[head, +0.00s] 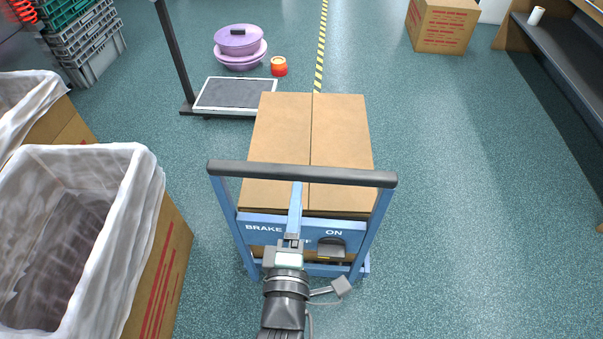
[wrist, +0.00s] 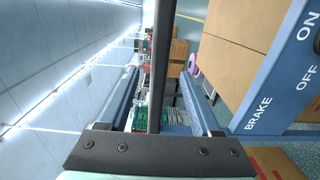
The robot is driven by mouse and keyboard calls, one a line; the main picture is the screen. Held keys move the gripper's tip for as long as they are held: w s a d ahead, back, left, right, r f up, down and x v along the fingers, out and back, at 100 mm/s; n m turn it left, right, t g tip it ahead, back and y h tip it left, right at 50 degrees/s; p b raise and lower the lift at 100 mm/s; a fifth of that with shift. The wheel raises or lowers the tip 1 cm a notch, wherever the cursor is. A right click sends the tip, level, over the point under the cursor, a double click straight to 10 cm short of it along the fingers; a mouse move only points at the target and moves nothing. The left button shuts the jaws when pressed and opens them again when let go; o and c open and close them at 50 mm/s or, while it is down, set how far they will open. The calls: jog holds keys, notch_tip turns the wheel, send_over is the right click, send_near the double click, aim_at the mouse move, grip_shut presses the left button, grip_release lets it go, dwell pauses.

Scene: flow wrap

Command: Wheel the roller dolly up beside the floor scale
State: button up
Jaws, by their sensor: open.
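The roller dolly (head: 228,212) has a blue frame, a dark handle bar (head: 235,171) across its near end and cardboard boxes (head: 281,130) on top. Its blue panel (wrist: 262,103) reads BRAKE, ON and OFF; a dark pedal (head: 331,247) sits below ON. My gripper (head: 296,186) is open at the middle of the handle bar. In the wrist view the bar runs between the two fingers, with a gap on each side. The floor scale (head: 235,94), a dark plate with a pale rim and a black post (head: 174,50), lies ahead left. The boxes overlap its right edge in view.
White-lined cartons (head: 150,240) stand close on the left. Stacked grey crates (head: 92,50), purple tubs (head: 239,43) and an orange pot (head: 279,66) are at the back. A carton (head: 440,25) and shelf (head: 565,60) are right. The floor right of the dolly is clear.

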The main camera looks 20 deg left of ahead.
aim_at(300, 179)
jog(key=b+x, duration=0.1)
jog(key=x, duration=0.6)
jog(key=shift+w+a+b, duration=0.1)
jog(key=shift+w+b, duration=0.2)
jog(key=shift+b, duration=0.05)
grip_shut()
dwell(1.0)
